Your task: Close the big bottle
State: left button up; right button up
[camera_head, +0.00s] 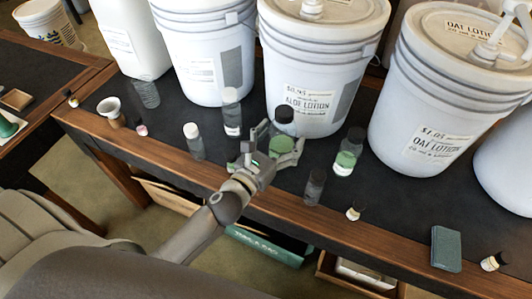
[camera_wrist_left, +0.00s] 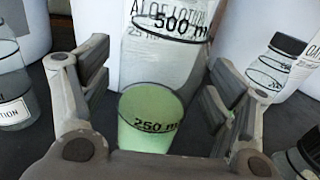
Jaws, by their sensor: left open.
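The big bottle (camera_head: 282,146) is clear, holds green liquid and has a dark cap (camera_head: 284,115) on top. It stands upright on the dark table, in front of the aloe lotion bucket. My left gripper (camera_head: 280,137) is open with its fingers on either side of the bottle. In the left wrist view the bottle (camera_wrist_left: 165,62) shows between the open fingers, with 500 and 250 marks and green liquid in its lower part. Its top is out of that view. I cannot tell how tight the cap sits. My right gripper is not in view.
Large white buckets (camera_head: 325,50) line the back. A smaller dark-capped bottle (camera_head: 346,158) with green liquid stands right of the big bottle. White-capped bottles (camera_head: 195,145) stand to the left. A small dark bottle (camera_head: 314,187) stands near the table's wooden front edge (camera_head: 390,240).

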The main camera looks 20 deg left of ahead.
pick_arm(q)
jog(key=s+a+b, duration=0.2)
jog(key=s, duration=0.9)
jog(key=shift+b, duration=0.35)
